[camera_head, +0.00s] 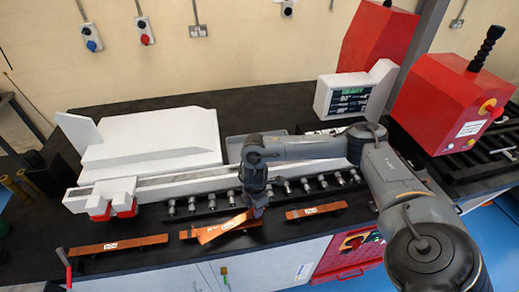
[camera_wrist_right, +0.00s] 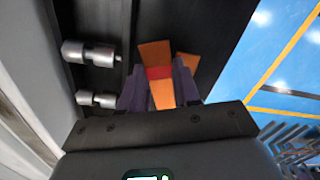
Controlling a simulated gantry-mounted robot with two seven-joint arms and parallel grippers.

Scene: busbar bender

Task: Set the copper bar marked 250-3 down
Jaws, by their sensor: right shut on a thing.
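A copper bar (camera_head: 222,229) is held by my right gripper (camera_head: 257,207) above the black bench's front strip, tilted across another copper bar (camera_head: 189,234). In the right wrist view the held bar (camera_wrist_right: 155,52) lies between the two dark fingers of the gripper (camera_wrist_right: 158,92), with a red band across it. The other bar (camera_wrist_right: 188,63) shows beside it, partly hidden by a finger. Whether the held bar touches the bar below cannot be told. Its white label is too small to read. My left gripper is not in view.
More labelled copper bars lie at the left (camera_head: 118,245) and right (camera_head: 314,210) of the front strip. A row of metal pegs (camera_head: 290,187) runs behind them. A white machine bed (camera_head: 155,140) and red machine (camera_head: 455,100) stand further back.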

